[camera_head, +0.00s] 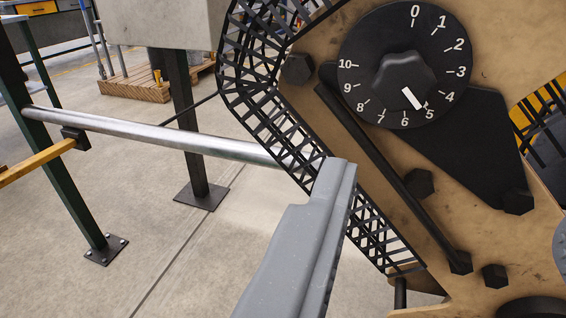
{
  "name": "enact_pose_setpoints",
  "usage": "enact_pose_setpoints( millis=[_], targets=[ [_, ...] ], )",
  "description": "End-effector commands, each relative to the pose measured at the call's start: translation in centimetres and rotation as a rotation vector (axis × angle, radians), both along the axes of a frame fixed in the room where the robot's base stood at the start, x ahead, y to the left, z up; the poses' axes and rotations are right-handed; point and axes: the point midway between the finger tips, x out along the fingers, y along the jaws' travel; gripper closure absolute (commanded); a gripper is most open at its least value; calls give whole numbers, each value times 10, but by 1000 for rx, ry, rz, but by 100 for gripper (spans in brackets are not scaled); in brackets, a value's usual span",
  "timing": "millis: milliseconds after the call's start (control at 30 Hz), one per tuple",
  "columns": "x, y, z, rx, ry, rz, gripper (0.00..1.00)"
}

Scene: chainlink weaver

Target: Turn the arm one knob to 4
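The knob (403,76) is black and faceted. It sits at the middle of a round black dial (364,42) with white numbers 0 to 10, on a tan panel at the upper right. The knob's white pointer line points down and slightly right, close to the 5. The 4 (449,97) is further up the dial's right side. My gripper (338,178) shows as a grey finger-like shape rising from the bottom middle. Its tip is below and left of the dial, apart from the knob in the picture. I cannot tell whether it is open or shut.
A black lattice guard (317,153) runs down the panel's left edge. A dark bar (385,168) and several black bolts (419,183) stand on the panel below the dial. A metal rail (165,133) and green posts are at left, with open concrete floor below.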

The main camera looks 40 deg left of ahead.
Motion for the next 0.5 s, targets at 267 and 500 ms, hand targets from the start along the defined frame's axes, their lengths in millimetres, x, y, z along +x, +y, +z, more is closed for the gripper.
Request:
enact_pose_setpoints(
  millis=[267,500],
  targets=[
    [9,18,-8,39,-7,44,43],
    [50,36,-9,37,-4,49,43]
  ],
)
